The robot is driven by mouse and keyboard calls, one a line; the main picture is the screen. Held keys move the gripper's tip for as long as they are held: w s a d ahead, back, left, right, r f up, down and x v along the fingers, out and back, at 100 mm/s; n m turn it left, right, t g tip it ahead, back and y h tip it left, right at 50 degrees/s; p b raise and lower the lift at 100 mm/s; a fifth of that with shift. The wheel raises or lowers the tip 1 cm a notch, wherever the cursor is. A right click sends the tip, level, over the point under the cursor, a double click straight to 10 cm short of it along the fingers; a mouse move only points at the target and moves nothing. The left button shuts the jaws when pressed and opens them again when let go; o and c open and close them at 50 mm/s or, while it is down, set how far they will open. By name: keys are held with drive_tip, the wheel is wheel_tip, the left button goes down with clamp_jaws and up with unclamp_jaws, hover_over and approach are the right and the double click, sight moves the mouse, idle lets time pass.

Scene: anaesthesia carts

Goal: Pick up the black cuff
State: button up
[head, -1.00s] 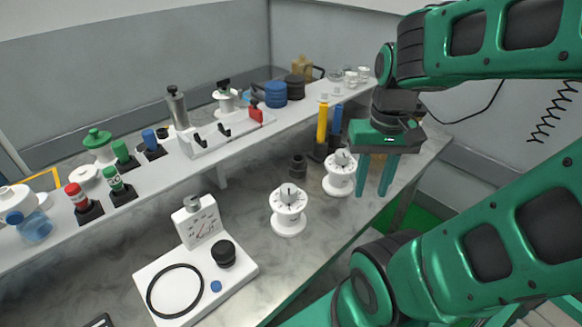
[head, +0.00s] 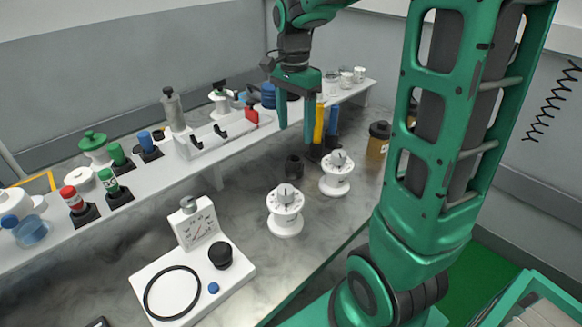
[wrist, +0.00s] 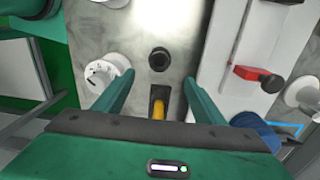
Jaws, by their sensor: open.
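My gripper (head: 295,134) points down with its fingers apart and empty, over the shelf's front edge in the head view. A black roll-shaped cuff (head: 293,97) stands on the shelf just right of the blue roll (head: 268,95), mostly hidden behind my gripper. I cannot make it out in the wrist view, where the blue roll (wrist: 254,128) shows outside the right finger. A smaller black cylinder (head: 293,166) stands on the counter below my gripper; the wrist view shows its round open top (wrist: 159,59) beyond the fingertips (wrist: 158,77).
A yellow and a blue tube (head: 319,124) stand in a dark holder right of my gripper. Two white dial canisters (head: 285,213) stand on the counter. The raised shelf (head: 190,166) carries a red block (head: 264,95) and bottles. A gauge board (head: 195,280) lies at front.

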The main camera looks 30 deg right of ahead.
hover_over(293, 159)
drive_tip(key=f, duration=0.5)
drive_tip(key=shift+s+a+f, duration=0.15)
drive_tip(key=shift+s+f, duration=0.1)
drive_tip(key=shift+s+a+f, duration=0.1)
drive_tip(key=shift+s+f, duration=0.05)
drive_tip(key=shift+f, duration=1.2)
drive_tip(key=shift+s+a+f, duration=0.1)
drive_tip(key=shift+f, duration=1.2)
drive_tip(key=c, duration=1.2)
